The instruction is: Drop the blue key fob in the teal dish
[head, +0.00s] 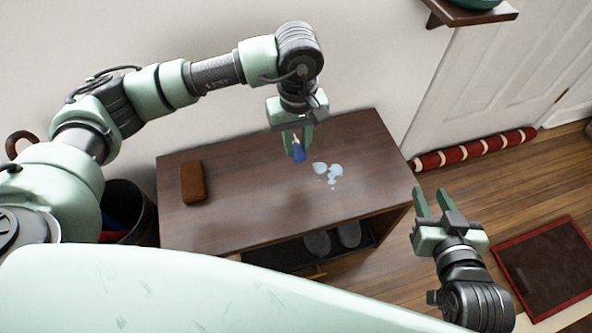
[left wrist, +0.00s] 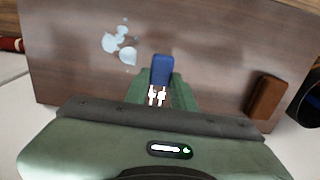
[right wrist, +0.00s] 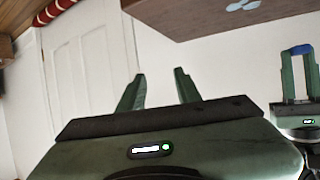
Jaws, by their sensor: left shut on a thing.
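My left gripper (head: 298,138) is shut on the blue key fob (head: 299,154) and holds it above the wooden bench top. The fob also shows between the fingertips in the left wrist view (left wrist: 162,68), and small in the right wrist view (right wrist: 300,49). Whether it touches the wood is hard to tell; it looks raised. A teal rounded object (head: 481,3), seemingly the teal dish, sits on the wall shelf and is cut off by the top edge of the head view. My right gripper (head: 433,202) is open and empty, right of the bench.
The wooden bench (head: 235,210) carries a brown case (head: 193,182) and pale blue-white spots (head: 334,171). The small dark wall shelf (head: 468,15) is at upper right, beside a white door (head: 500,75). A red striped roll (head: 475,150) lies at the door's foot.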

